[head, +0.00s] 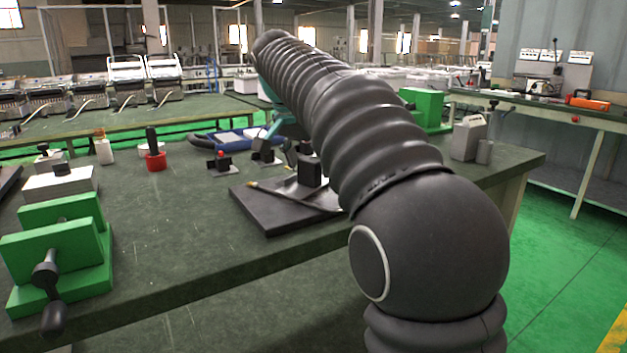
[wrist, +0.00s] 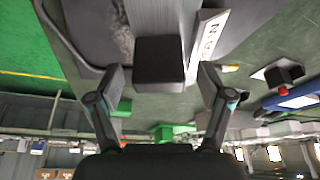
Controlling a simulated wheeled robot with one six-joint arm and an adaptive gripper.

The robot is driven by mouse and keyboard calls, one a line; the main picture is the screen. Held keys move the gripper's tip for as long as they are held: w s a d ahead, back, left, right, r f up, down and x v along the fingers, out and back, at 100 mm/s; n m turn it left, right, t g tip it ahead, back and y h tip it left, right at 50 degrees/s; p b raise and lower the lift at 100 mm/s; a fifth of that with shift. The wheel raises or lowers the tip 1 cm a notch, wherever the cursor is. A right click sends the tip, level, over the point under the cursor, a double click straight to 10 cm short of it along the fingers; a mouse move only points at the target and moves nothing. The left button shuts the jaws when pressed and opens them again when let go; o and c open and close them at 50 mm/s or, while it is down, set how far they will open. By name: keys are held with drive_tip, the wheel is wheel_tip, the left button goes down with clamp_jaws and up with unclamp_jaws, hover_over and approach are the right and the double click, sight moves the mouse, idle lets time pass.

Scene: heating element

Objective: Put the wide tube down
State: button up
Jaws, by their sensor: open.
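My gripper (wrist: 163,76) is open in the wrist view, with one finger on each side of a dark square block (wrist: 160,58). A gap shows between each finger and the block. A grey brushed-metal piece (wrist: 165,17) lies beyond the block; I cannot tell whether it is the wide tube. No other piece is clearly the wide tube. In the head view a dark block (head: 310,171) stands on a black plate (head: 268,219) on the green bench (head: 170,245). My arm hides my gripper and part of the plate there.
A thin yellow-tipped rod (head: 290,194) lies across the plate. A green vise (head: 60,250) stands at the bench's left front. A red cup (head: 156,161), a blue tray (head: 235,139), a grey canister (head: 467,138) and a green block (head: 424,107) stand farther back.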

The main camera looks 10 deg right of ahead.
drive_tip(key=shift+f, duration=0.1)
clamp_jaws()
idle(0.3)
